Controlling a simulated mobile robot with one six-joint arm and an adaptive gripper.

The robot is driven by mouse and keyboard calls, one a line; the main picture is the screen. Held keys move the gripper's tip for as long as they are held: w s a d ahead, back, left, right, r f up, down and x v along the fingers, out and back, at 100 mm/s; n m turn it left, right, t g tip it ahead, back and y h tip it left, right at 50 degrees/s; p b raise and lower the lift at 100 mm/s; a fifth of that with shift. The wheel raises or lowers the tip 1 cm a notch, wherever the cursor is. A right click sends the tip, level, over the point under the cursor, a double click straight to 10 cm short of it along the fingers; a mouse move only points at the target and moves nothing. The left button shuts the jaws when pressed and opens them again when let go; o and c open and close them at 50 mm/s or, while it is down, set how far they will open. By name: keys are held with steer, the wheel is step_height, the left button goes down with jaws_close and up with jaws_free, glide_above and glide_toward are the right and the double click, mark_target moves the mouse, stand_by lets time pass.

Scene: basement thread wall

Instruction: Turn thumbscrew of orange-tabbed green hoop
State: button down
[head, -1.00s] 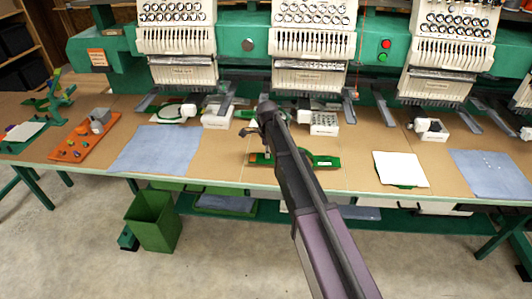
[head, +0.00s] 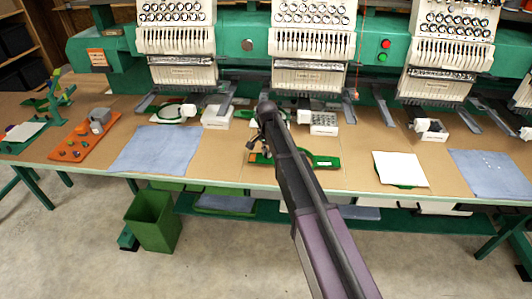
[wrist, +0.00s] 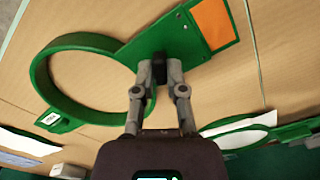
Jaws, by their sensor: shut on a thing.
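The green hoop (wrist: 48,72) with an orange tab (wrist: 213,23) lies flat on the tan tabletop in the wrist view. A green plate joins its ring to the tab, and a small white label is on the ring's far side. My gripper (wrist: 159,78) is shut on the dark thumbscrew (wrist: 159,66) at the ring's neck; the fingertips partly hide it. In the head view the hoop (head: 325,162) is mostly hidden behind my arm. My gripper (head: 254,147) is over its left part there, and the thumbscrew cannot be made out.
Embroidery machine heads (head: 313,75) stand behind the table. A white box (head: 323,123) with small parts stands behind the hoop. A blue cloth (head: 155,149) lies to the left, and a white sheet (head: 401,168) on another green hoop lies to the right. Bare tabletop surrounds the hoop.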

steer(key=n, duration=0.4)
steer(key=shift+n, duration=0.3)
steer(key=n, duration=0.4)
steer(key=shift+n, duration=0.3)
steer(key=n, duration=0.4)
steer(key=shift+n, duration=2.5)
steer(key=c, duration=0.7)
jaws_free()
